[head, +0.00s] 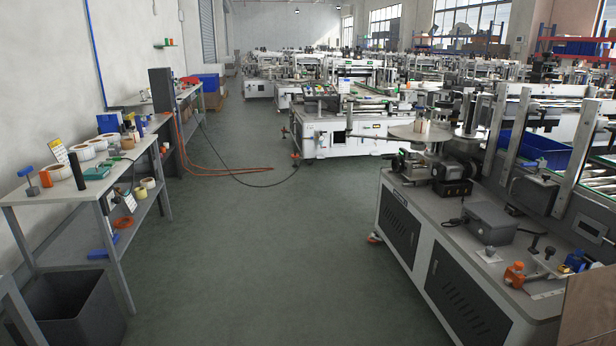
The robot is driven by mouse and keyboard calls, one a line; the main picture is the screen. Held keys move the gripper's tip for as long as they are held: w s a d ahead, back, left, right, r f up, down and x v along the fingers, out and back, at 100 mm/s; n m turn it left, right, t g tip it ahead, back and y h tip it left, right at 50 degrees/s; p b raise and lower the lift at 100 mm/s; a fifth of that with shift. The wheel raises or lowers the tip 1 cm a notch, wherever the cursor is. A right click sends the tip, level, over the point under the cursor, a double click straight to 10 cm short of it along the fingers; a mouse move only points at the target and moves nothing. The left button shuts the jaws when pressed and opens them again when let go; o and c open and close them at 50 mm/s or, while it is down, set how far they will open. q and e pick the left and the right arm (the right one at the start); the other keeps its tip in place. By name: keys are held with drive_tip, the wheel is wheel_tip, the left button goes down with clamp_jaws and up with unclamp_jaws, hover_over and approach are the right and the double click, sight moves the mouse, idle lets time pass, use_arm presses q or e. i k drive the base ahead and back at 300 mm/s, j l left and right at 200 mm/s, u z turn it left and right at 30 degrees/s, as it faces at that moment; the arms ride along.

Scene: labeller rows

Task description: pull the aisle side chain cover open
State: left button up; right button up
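A labelling machine (408,262) stands at the right, its long side facing the aisle. Two dark perforated panels, a farther one (399,229) and a nearer one (465,297), are set in that side and look closed. I cannot tell which part, if any, is the chain cover. On its top are a round plate (415,131), a grey box (490,222) and upright metal posts. Another white machine (335,137) stands farther down the aisle. Neither of my grippers is in view.
The green aisle floor (262,240) is mostly clear. An orange hose (235,171) and a black cable lie across it farther on. A workbench (95,185) with rolls and tools lines the left, a dark bin (68,308) at its near end. A brown panel (590,308) fills the lower right corner.

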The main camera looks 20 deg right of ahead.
sight(536, 198)
drive_tip(key=i+l+z, duration=0.1)
drive_tip(key=i+z, duration=0.7)
drive_tip(key=i+j+z, duration=0.1)
drive_tip(key=i+z, duration=0.3)
drive_tip(key=i+j+z, duration=0.2)
drive_tip(key=z, duration=0.25)
drive_tip(key=i, duration=0.1)
